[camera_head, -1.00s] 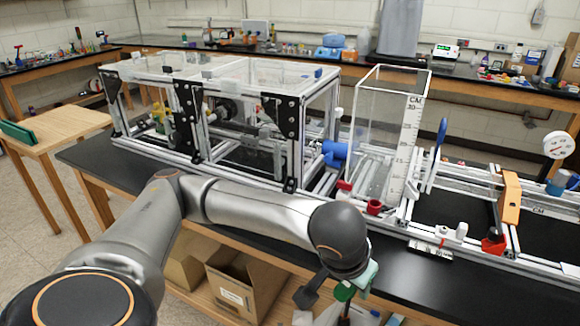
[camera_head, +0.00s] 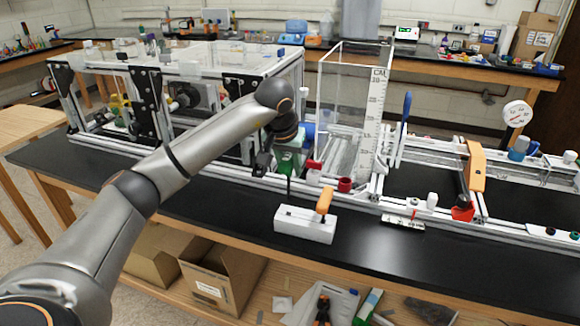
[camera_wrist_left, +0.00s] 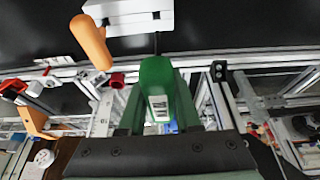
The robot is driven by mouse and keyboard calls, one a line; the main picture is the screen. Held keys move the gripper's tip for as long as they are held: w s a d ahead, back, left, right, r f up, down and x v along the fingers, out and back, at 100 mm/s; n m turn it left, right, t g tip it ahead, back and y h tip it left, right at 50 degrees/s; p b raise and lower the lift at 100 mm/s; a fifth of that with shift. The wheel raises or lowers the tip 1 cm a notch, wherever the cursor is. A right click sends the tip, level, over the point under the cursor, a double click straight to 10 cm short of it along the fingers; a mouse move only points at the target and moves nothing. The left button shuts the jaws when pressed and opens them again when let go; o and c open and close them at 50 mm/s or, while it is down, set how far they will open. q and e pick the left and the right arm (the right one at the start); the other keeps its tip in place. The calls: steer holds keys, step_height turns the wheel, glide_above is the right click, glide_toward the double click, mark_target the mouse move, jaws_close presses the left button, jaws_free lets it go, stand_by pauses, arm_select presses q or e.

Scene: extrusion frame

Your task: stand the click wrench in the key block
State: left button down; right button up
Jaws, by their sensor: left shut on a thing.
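The click wrench has a green handle (camera_head: 288,163) and a thin dark shaft pointing down. My left gripper (camera_head: 285,146) is shut on its green handle, which also shows between the fingers in the left wrist view (camera_wrist_left: 157,88). The wrench looks about upright above the left part of the white key block (camera_head: 305,230), its lower end close to the block's top. I cannot tell whether the tip touches. The block shows at the top of the wrist view (camera_wrist_left: 140,17). An orange-handled tool (camera_head: 324,203) stands in the block's right part. My right gripper is not in view.
The key block stands on the black bench near its front edge. Behind it are the aluminium extrusion frame, a red cup (camera_head: 345,184) and a tall clear box (camera_head: 345,110). A small white strip (camera_head: 403,221) lies to the right.

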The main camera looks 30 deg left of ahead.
mark_target(289, 192)
arm_select(q)
steer(key=shift+p, duration=0.3)
steer(key=shift+f+b, duration=1.35)
steer(key=shift+f, duration=1)
steer(key=shift+f, duration=0.15)
steer(key=shift+f+b, duration=1.1)
steer(key=shift+f, duration=0.95)
